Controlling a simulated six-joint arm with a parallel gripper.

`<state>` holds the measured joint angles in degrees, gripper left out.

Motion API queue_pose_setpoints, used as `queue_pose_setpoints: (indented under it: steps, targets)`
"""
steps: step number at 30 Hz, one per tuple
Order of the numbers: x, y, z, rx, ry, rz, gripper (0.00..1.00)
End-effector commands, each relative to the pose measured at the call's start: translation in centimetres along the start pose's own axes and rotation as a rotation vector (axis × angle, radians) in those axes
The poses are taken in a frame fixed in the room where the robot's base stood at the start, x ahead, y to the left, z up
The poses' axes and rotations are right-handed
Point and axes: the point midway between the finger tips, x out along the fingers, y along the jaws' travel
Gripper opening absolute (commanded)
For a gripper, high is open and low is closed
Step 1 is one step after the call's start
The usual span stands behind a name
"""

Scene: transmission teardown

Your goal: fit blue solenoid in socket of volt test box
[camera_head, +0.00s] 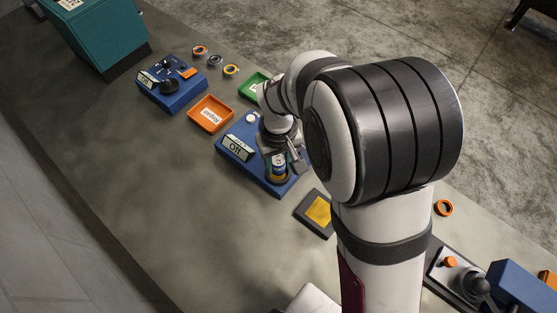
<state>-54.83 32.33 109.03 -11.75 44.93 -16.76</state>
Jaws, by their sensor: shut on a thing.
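The blue test box (227,139) lies in the middle of the bench, with a small sign reading "Off" standing on its left part. My gripper (282,158) reaches down over the right part of this box and is shut on the blue solenoid (278,174). The solenoid is a small, roughly upright cylinder with blue and yellowish bands. Its lower end is at or just above the box top; I cannot tell whether it sits in the socket. The socket is not clearly visible, and my arm covers the box's upper right side.
An orange tray (194,117) and a partly hidden green tray (247,82) lie beyond the box. Another blue box (182,103) stands at upper left, near several rings (231,71). A dark pad with a yellow square (317,211) lies nearer. The left bench is clear.

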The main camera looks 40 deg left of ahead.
Motion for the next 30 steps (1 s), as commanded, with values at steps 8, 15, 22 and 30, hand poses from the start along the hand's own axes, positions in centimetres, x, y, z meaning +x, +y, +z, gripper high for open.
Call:
queue_pose_setpoints:
  steps: [8, 15, 22, 30]
  targets:
    - [0.2, 0.0, 0.0, 0.000, 0.000, 0.000, 0.00]
    - [0.9, 0.0, 0.0, 0.000, 0.000, 0.000, 0.00]
    - [1.1, 0.0, 0.0, 0.000, 0.000, 0.000, 0.00]
    - [1.3, 0.0, 0.0, 0.000, 0.000, 0.000, 0.00]
